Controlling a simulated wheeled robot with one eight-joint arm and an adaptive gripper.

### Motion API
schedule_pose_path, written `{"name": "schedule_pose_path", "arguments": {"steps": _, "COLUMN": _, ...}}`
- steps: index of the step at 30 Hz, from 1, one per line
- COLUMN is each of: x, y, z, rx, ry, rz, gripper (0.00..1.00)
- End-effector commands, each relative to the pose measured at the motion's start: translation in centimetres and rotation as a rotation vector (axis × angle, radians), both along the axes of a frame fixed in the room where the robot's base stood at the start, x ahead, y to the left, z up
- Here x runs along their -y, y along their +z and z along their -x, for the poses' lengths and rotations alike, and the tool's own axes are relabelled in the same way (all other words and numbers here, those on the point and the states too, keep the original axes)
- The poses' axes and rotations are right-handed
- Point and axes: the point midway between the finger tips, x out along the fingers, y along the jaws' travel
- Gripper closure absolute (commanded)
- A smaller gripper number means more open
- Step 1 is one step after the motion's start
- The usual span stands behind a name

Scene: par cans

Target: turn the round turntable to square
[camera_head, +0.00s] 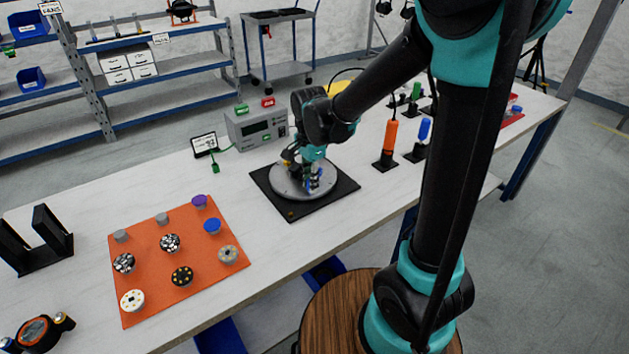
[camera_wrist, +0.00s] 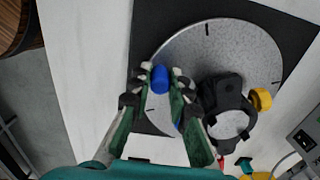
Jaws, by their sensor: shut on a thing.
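The round grey turntable (camera_head: 290,182) sits on a square black base (camera_head: 345,187) on the bench; the disc also shows in the wrist view (camera_wrist: 225,45), with short black marks near its rim. A blue knob (camera_wrist: 160,78) stands near the disc's edge. My gripper (camera_wrist: 161,88) is over the disc with its fingertips closed on either side of the blue knob. A black clamp-like fixture (camera_wrist: 226,100) with a yellow knob (camera_wrist: 261,99) is also on the disc. In the head view my gripper (camera_head: 314,182) partly hides the disc.
A grey instrument box (camera_head: 257,125) and a small sign (camera_head: 204,144) stand behind the turntable. An orange mat (camera_head: 190,275) with several round pieces lies to the left. Orange-handled (camera_head: 390,135) and blue-handled (camera_head: 424,130) tools stand upright to the right.

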Motion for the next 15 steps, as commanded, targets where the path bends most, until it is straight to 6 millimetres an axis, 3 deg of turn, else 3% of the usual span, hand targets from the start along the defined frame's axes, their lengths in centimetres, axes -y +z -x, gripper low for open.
{"name": "schedule_pose_path", "arguments": {"steps": 15, "x": -2.4, "y": 0.0, "z": 0.3, "rx": 0.0, "ry": -0.252, "rz": 0.0, "gripper": 1.0}}
